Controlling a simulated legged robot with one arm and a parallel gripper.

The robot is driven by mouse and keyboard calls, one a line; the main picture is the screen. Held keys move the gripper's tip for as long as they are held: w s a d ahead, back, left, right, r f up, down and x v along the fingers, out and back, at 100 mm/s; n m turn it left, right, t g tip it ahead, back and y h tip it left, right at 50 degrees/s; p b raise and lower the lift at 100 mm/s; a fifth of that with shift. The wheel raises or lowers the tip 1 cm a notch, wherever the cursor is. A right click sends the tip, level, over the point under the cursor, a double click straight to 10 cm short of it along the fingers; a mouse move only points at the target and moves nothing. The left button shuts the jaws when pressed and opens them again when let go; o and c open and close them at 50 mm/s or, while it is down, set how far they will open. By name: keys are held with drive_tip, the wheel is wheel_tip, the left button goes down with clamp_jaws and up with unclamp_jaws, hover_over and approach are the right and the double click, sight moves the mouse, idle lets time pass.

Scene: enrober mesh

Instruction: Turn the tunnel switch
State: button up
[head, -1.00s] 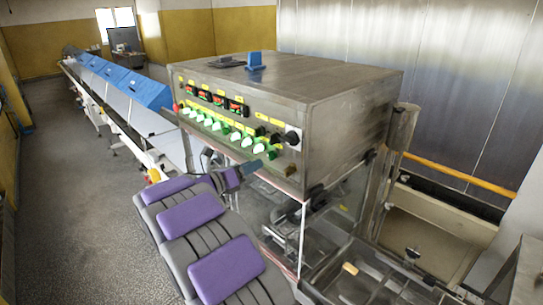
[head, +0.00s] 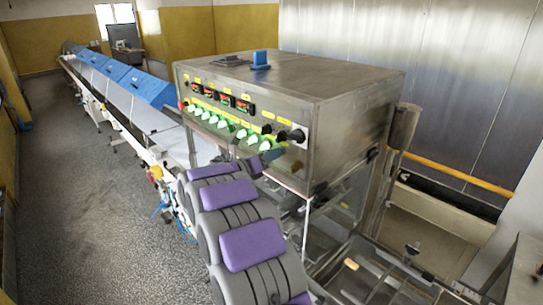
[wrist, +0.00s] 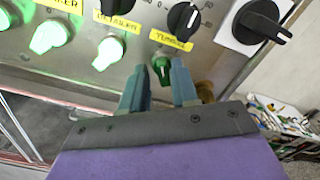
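The tunnel switch (wrist: 162,68) is a green knob on the steel panel, under a yellow label (wrist: 170,40) that seems to read "TUNNEL". It looks darker than the brightly lit green knobs to its left. My gripper (wrist: 159,72) is open, with one blue-grey finger on each side of this knob. I cannot tell whether either finger touches it. In the head view my gripper (head: 264,158) is at the lower right of the control box (head: 330,105), below the row of knobs, and my arm partly hides the panel's lower edge.
A black knob (wrist: 183,20) sits just above the label, and a large black rotary switch (wrist: 262,22) is to the right. A lit green knob (wrist: 108,52) is close on the left. A long conveyor with blue covers (head: 140,85) runs back at left.

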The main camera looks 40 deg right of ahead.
drive_tip(key=shift+s+a+r, duration=0.1)
drive_tip(key=shift+a+r, duration=0.05)
drive_tip(key=shift+a, duration=0.3)
drive_tip(key=c, duration=0.3)
drive_tip(key=shift+c, duration=0.7)
drive_tip(key=shift+s+d, duration=0.1)
drive_tip(key=shift+d, duration=0.25)
clamp_jaws()
drive_tip(key=shift+d+m, duration=0.1)
drive_tip(key=shift+m, duration=0.2)
drive_tip(key=shift+s+f+m+b, duration=0.1)
drive_tip(key=shift+f+m+b, duration=0.05)
drive_tip(key=shift+m+b, duration=2.4)
drive_tip(key=shift+f+m+b, duration=0.1)
drive_tip(key=shift+m+b, duration=1.7)
drive_tip(key=shift+m, duration=1.45)
